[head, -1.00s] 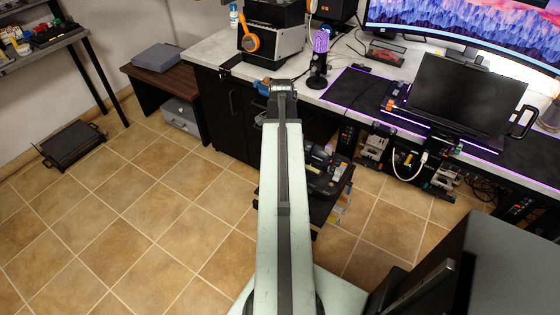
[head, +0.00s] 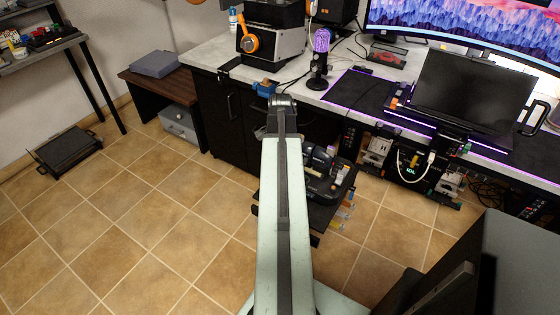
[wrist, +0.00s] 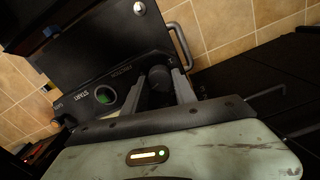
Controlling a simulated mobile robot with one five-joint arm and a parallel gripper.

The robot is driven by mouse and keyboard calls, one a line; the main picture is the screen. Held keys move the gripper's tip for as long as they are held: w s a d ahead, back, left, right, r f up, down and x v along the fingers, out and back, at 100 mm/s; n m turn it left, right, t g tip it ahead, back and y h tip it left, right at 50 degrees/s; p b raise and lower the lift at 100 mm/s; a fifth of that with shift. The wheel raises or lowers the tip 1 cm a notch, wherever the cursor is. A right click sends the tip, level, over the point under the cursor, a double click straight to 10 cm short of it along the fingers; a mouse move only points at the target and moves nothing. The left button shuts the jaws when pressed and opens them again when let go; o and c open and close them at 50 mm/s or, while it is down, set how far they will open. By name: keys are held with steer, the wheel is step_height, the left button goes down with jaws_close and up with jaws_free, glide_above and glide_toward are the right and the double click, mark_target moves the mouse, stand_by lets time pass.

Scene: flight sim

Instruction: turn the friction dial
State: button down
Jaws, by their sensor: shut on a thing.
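The friction dial (wrist: 159,77) is a dark round knob on a black panel (wrist: 75,84) in the wrist view. Faint lettering that seems to read "FRICTION" is beside it. My gripper (wrist: 160,80) has its two grey fingers on either side of the dial and is shut on it. The dial's pointer is too dark to read. In the head view, the end of my arm hides the dial and the fingers.
A green START button (wrist: 104,95) is left of the dial on the same panel. A metal handle (wrist: 180,45) stands behind the dial. In the head view, the desk (head: 215,52) is ahead and tiled floor (head: 120,220) is open at left.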

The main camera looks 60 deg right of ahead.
steer(key=n, duration=0.2)
steer(key=shift+n, duration=0.3)
steer(key=c, duration=1)
jaws_free()
step_height(320, 180, up, 8)
steer(key=p, duration=0.8)
steer(key=shift+f, duration=0.1)
